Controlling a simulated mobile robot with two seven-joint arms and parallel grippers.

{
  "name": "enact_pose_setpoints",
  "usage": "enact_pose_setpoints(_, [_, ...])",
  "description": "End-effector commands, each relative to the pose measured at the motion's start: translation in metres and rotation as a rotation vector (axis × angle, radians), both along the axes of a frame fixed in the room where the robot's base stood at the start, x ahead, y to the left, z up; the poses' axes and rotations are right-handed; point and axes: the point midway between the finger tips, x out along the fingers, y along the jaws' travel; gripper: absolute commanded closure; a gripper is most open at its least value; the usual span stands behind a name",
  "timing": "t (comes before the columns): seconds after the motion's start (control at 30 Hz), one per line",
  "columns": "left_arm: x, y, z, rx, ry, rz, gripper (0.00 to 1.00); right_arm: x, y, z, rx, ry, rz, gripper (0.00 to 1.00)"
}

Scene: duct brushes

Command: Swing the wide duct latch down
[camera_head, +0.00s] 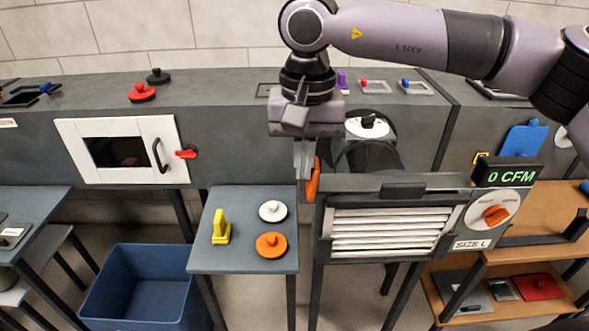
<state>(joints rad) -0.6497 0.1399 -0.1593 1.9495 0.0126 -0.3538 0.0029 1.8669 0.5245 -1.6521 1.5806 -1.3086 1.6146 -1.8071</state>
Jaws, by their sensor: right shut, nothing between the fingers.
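The duct unit (325,250) with white louvre slats (390,232) stands right of centre. An orange lever-like latch (313,182) stands roughly upright at its upper left edge. My right gripper (304,176) points down just left of the orange latch, fingers together and empty. The fingertips look close to the latch or touching it; I cannot tell which. The gripper body hides what is behind it. My left gripper is not in view.
A small grey table (225,262) holds a yellow piece (221,228), a white knobbed disc (272,211) and an orange one (270,245). A red latch (187,153) sits beside a white windowed door (165,130). A display (508,175) reads 0 CFM above an orange dial (495,214).

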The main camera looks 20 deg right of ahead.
Motion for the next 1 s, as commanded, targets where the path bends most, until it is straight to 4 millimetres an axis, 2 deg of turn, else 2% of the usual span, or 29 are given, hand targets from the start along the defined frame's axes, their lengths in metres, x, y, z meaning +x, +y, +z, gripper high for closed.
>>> enact_pose_setpoints(0.2, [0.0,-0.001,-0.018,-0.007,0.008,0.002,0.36,0.005,-0.01,-0.005,0.01,-0.002,-0.002,1.0])
enact_pose_setpoints(0.67, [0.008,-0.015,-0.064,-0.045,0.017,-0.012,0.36,-0.003,-0.04,-0.017,0.441,-0.127,-0.004,1.0])
enact_pose_setpoints(1.0, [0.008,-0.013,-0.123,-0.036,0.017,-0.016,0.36,-0.008,-0.058,-0.028,0.749,-0.213,-0.004,1.0])
